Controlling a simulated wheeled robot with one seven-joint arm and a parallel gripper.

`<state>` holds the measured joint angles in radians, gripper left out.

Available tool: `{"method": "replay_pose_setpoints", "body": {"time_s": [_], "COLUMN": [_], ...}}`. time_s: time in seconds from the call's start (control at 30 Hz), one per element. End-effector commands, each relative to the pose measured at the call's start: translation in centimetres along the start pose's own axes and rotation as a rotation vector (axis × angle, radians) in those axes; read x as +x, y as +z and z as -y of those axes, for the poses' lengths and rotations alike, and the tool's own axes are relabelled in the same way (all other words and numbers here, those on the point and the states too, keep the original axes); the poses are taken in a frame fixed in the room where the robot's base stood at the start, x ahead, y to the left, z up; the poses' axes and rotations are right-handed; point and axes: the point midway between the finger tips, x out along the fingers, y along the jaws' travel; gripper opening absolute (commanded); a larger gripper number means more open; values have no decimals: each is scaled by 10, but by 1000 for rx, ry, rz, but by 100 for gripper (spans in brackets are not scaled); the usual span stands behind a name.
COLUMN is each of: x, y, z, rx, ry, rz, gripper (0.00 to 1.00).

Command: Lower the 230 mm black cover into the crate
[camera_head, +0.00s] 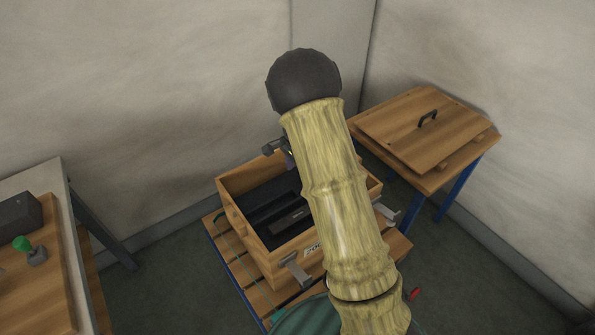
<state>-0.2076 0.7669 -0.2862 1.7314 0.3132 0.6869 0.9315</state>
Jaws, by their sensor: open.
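The open wooden crate (262,245) stands in the middle on a slatted stand, lined in black inside. A long black piece (289,220) with a small pale mark lies in it, beside a dark slot. It may be the black cover, but I cannot tell its length or whether it is fully seated. My pale yellow arm rises in front of the crate's right part and hides much of its inside.
A wooden lid (412,125) with a dark handle lies on a blue-legged table (447,178) at right. Metal latches (296,269) stick out from the crate. A left bench (45,255) bears a dark block (18,213) and a green-knobbed piece (35,254). Walls close off the back.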

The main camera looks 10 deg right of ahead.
Motion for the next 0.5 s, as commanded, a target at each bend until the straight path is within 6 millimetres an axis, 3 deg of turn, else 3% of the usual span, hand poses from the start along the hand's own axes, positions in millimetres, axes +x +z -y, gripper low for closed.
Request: {"method": "replay_pose_setpoints", "body": {"time_s": [0.5], "x": [-46], "y": [0], "z": [0], "rx": [0], "ry": [0], "rz": [0], "gripper": [66]}}
